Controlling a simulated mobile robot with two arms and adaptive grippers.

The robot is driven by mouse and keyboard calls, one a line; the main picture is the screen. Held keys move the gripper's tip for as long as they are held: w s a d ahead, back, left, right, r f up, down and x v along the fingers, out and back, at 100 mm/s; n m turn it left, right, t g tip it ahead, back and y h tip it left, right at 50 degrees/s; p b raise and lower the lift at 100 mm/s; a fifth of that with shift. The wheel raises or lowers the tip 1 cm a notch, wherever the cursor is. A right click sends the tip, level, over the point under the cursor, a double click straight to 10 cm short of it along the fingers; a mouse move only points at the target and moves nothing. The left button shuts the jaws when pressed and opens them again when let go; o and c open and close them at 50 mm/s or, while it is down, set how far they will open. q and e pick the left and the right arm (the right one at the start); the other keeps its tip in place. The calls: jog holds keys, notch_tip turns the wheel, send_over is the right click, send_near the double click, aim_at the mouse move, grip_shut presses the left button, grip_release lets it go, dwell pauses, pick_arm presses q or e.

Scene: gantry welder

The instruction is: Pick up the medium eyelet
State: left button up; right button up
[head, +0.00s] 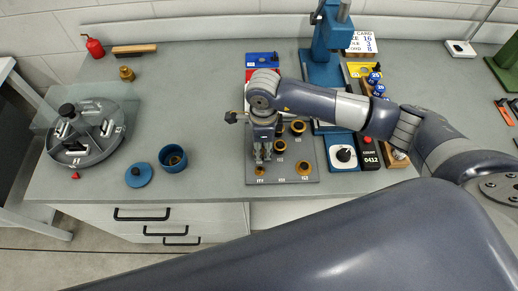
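A dark grey board (284,179) on the bench holds several brass-coloured round pieces with small white labels. A small brass piece (260,171) sits at its front left, and a wider ring-shaped one (304,165) at its front right. Darker-centred pieces (298,127) stand further back, with another (279,146) near the middle. I cannot tell which is the medium eyelet. My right gripper (262,158) points down over the board's left part, its fingertips just behind the small front-left piece. Its finger gap is too small to judge. It hides the board's back left. My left gripper is not in view.
A blue press (323,70) stands behind the board. Bench between cup and board is clear.

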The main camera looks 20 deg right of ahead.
jog(key=shift+c, duration=0.6)
jog(key=c, duration=0.3)
jog(key=shift+r, duration=0.1)
jog(key=shift+c, duration=0.2)
